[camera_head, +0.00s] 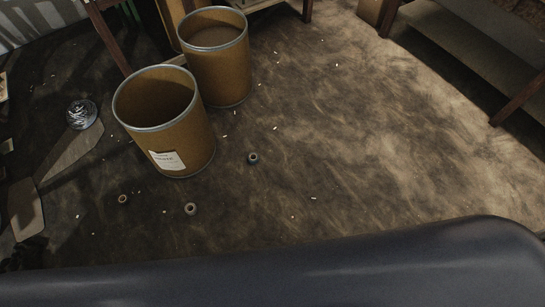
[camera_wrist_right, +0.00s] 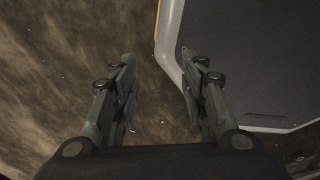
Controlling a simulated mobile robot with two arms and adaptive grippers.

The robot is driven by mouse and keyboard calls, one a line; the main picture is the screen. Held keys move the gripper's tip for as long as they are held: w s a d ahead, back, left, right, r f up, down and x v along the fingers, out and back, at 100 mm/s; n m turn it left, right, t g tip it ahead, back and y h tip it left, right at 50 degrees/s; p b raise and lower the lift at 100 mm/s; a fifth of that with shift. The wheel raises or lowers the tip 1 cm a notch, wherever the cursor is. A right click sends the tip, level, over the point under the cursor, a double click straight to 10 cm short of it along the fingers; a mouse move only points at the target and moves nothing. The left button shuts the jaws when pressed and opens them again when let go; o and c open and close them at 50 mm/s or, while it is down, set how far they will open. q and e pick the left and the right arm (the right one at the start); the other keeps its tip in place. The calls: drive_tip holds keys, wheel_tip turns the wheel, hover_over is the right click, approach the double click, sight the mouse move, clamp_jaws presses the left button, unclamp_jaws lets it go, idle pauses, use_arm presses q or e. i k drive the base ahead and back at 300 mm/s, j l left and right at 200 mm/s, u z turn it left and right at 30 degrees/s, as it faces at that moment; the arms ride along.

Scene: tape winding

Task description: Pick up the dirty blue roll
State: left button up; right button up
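A small bluish-grey roll (camera_head: 253,158) lies on the floor right of the front drum in the head view; dirt on it is too small to make out. A paler grey roll (camera_head: 190,208) lies below the drum, and a brown roll (camera_head: 122,199) lies left of that one. My right gripper (camera_wrist_right: 157,55) is open and empty in the right wrist view, its two fingers well apart. No roll shows between or near its fingers. Neither gripper shows in the head view, so the right gripper's place relative to the rolls cannot be told.
Two brown drums with metal rims, an open front one (camera_head: 190,140) and one behind (camera_head: 222,75), stand at upper left. A striped ball-like item (camera_head: 81,114) lies left. A shelf (camera_head: 470,50) stands at upper right. Small pale scraps dot the floor (camera_head: 370,130), otherwise clear at centre right.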

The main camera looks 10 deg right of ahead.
sight(252, 154)
drive_tip(key=i+l+u, duration=0.3)
drive_tip(key=i+l, duration=0.15)
drive_tip(key=l, duration=0.25)
drive_tip(key=i+l+u, duration=0.3)
drive_tip(key=l, duration=0.5)
drive_tip(key=i+j, duration=0.05)
drive_tip(key=i, duration=0.05)
